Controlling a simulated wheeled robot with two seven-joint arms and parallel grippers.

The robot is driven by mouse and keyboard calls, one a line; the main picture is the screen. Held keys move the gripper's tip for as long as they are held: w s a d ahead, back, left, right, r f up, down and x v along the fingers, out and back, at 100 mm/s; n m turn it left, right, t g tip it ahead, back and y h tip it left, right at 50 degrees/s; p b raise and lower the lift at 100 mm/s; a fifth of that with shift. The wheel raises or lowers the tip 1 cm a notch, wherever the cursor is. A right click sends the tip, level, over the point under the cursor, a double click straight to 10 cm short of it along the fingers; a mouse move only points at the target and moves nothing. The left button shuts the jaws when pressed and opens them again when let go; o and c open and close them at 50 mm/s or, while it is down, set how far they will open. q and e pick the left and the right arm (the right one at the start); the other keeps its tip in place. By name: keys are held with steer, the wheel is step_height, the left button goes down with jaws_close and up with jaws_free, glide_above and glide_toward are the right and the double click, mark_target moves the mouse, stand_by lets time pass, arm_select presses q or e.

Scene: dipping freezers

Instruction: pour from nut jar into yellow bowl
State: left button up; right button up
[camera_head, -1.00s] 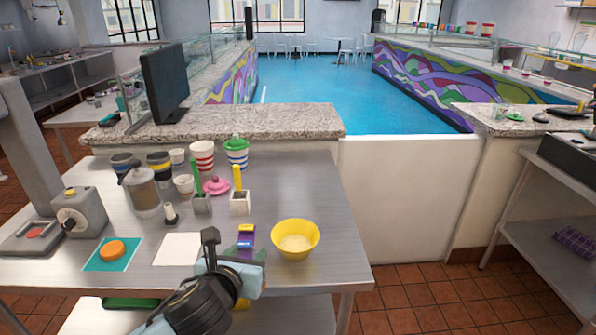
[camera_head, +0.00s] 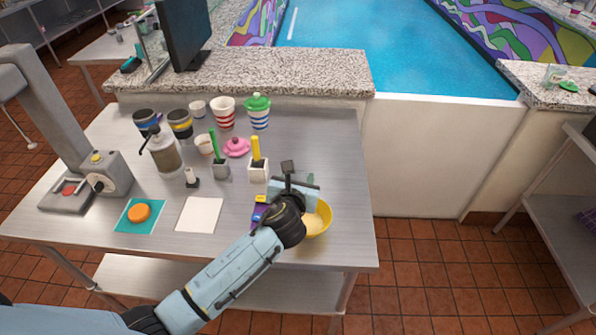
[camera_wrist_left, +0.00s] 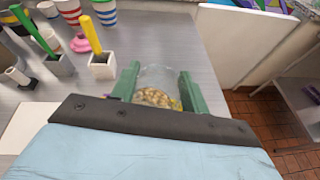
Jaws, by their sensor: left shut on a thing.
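The yellow bowl (camera_head: 324,222) sits near the front right corner of the metal table, partly hidden by my left arm. It has pale contents. My left gripper (camera_head: 298,184) is at the bowl, overlapping its upper left side in the head view. In the left wrist view my left gripper (camera_wrist_left: 158,88) has its green fingers shut on the clear nut jar (camera_wrist_left: 158,76), with nuts low in it. A sliver of yellow shows beside the jar there. The jar's tilt is hard to tell. My right gripper is not in view.
Left of the bowl are a purple item (camera_head: 259,214), a white sheet (camera_head: 199,215) and a teal mat (camera_head: 126,222) with an orange disc. Behind stand holders (camera_head: 258,171) with green and yellow handles, a pink lid (camera_head: 236,147) and several cups. The table's right edge is close.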

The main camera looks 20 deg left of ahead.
arm_select(q)
steer(key=shift+d+f+m, duration=0.1)
steer(key=shift+f+m, duration=0.15)
steer(key=shift+m, duration=0.05)
steer(key=shift+f+m+t+y+b, duration=0.3)
steer(key=shift+y+b, duration=0.1)
steer(key=shift+b, duration=0.6)
steer(key=shift+d+f+m+b, duration=0.15)
steer(key=shift+m+b, duration=0.15)
steer(key=shift+b, duration=0.7)
steer(key=m+t+b, duration=0.1)
steer(key=b, duration=0.1)
steer(key=shift+f+y+b, duration=0.25)
steer(key=shift+y+b, duration=0.05)
steer(key=shift+y, duration=0.1)
steer(key=m+t+b, duration=0.1)
steer(key=d+f+m+y+b, duration=0.1)
steer(key=m, duration=0.1)
steer(key=shift+f+t+b, duration=0.25)
steer(key=shift+t+b, duration=0.05)
steer(key=shift+t, duration=0.1)
steer(key=shift+s+d+f+m+t+b, duration=0.15)
steer(key=shift+m+t+b, duration=0.15)
steer(key=shift+m, duration=0.25)
steer(key=shift+d+f+m+t+b, duration=0.15)
steer(key=shift+m+t+b, duration=0.15)
steer(key=shift+m, duration=0.55)
